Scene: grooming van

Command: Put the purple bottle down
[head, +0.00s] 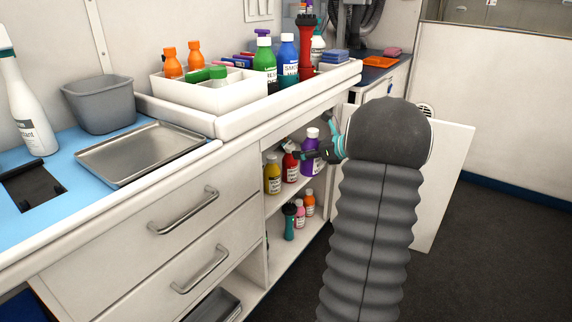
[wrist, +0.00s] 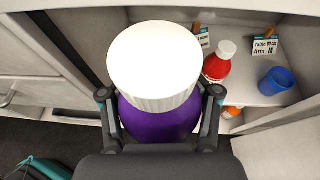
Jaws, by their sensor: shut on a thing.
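The purple bottle (head: 310,153) with a white cap is at the open cabinet under the counter, right of the yellow and red bottles. My gripper (head: 321,148) is shut on it, one finger on each side below the cap. In the wrist view the white cap hides part of the purple body (wrist: 160,122), and the fingers (wrist: 160,95) flank it. The bottle looks upright. I cannot tell whether its base touches the shelf. My arm hides the cabinet's right side in the head view.
The upper shelf (wrist: 262,97) holds a red bottle (wrist: 217,64), a blue cup (wrist: 276,82) and label cards (wrist: 267,45). A yellow bottle (head: 272,174) stands at its left. Several small bottles stand on the shelf below. The open cabinet door (head: 446,185) is at the right.

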